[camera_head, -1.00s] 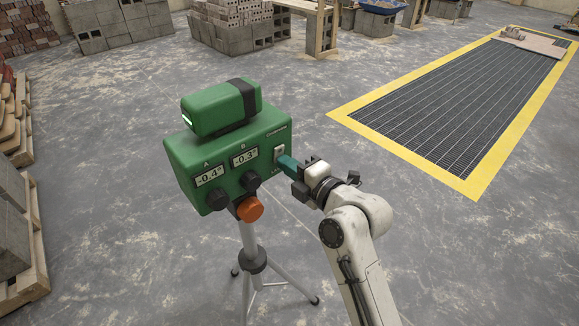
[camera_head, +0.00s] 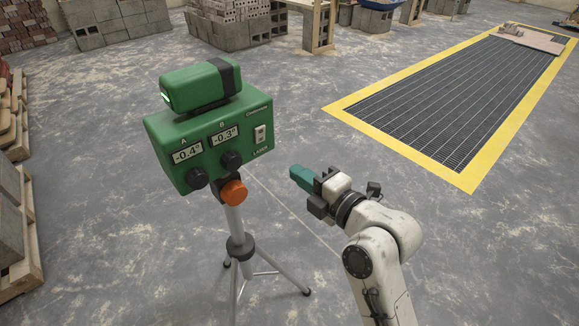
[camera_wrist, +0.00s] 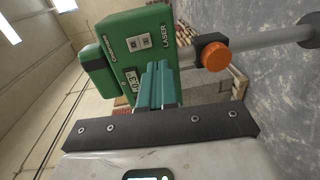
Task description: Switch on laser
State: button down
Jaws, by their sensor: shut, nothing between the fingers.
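The green laser level (camera_head: 212,138) stands upright on a grey tripod. Its front has two readouts, A at -0.4° and B at -0.3°, with a black knob under each.
An orange knob (camera_head: 234,192) sits below the box on the tripod (camera_head: 238,246). A yellow-framed floor grate (camera_head: 455,115) lies at the right. Block stacks stand at the back, and pallets at the left edge. The floor around the tripod is clear.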

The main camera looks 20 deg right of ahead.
jog(key=v, duration=0.3)
jog(key=shift+s+f, duration=0.25)
jog(key=shift+f, duration=0.1)
jog(key=s+d+f+m+g+h, duration=0.2)
jog(key=s+f+m+g, duration=0.3)
jog(key=s+f+m, duration=0.35)
jog(key=s+d+f+m+g+h, duration=0.2)
jog(key=s+f+m+g, duration=0.4)
jog(key=s+f, duration=0.5)
jog(key=s+d+f+m+g+h, duration=0.1)
jog(key=s+d+f+m+g, duration=0.1)
jog(key=s+f+m+g, duration=0.2)
jog(key=s+m, duration=0.3)
jog(key=s, duration=0.2)
jog(key=shift+s+d+f, duration=0.2)
jog(key=shift+s+d, duration=0.05)
jog(key=shift+s, duration=0.15)
